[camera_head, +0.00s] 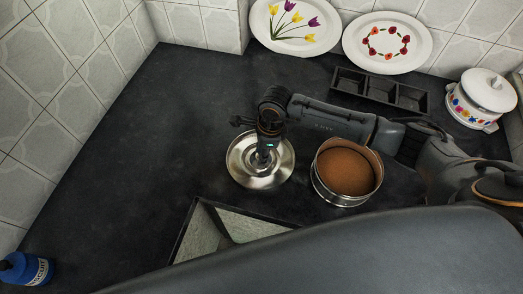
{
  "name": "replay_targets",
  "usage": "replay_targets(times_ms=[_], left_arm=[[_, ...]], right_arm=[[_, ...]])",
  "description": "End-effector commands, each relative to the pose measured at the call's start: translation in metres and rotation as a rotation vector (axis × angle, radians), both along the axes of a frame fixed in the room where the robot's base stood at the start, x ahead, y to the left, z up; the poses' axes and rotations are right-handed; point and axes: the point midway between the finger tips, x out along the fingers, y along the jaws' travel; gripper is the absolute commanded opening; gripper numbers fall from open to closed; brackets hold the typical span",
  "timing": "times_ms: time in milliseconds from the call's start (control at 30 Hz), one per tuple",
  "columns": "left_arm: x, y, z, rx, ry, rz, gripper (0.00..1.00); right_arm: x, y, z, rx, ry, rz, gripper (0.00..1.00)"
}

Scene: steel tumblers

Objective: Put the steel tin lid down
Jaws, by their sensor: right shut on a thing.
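The steel tin lid (243,170) is a round, shiny disc near the middle of the camera_head view. My right gripper (264,157) points down over its centre and is shut on it, probably at a knob that the fingers hide. The lid lies low over the dark counter; I cannot tell whether it touches. A round steel tin (330,193) with brown contents stands open just to the right of the lid. My left gripper is not in view.
A sink opening (192,232) lies in front of the lid. A dark divided tray (380,90), two flowered plates (295,22) and a white lidded pot (475,98) stand behind and right. A blue bottle (25,270) is at the front left. The left counter (130,150) is clear.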

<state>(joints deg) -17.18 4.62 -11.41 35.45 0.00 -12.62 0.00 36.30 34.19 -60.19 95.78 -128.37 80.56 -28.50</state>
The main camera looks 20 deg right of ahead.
Motion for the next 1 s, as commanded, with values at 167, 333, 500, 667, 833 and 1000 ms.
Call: replay_targets(times_ms=[167,333,500,667,833,1000], left_arm=[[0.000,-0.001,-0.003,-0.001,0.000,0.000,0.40],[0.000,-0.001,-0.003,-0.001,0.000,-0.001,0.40],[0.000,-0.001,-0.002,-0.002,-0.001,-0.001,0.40],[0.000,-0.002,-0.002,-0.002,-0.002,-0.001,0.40],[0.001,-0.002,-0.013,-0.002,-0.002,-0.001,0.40],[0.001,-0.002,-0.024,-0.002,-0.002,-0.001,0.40]], right_arm=[[0.000,0.000,-0.002,0.000,0.000,0.000,0.37],[0.000,0.000,-0.002,0.000,0.000,0.000,0.51],[0.000,0.000,-0.002,0.000,0.000,0.000,0.51],[0.001,-0.001,0.005,0.000,-0.003,0.000,0.51],[0.001,-0.005,0.033,0.001,-0.006,0.001,0.51],[-0.001,-0.011,0.071,0.000,-0.007,0.001,0.51]])
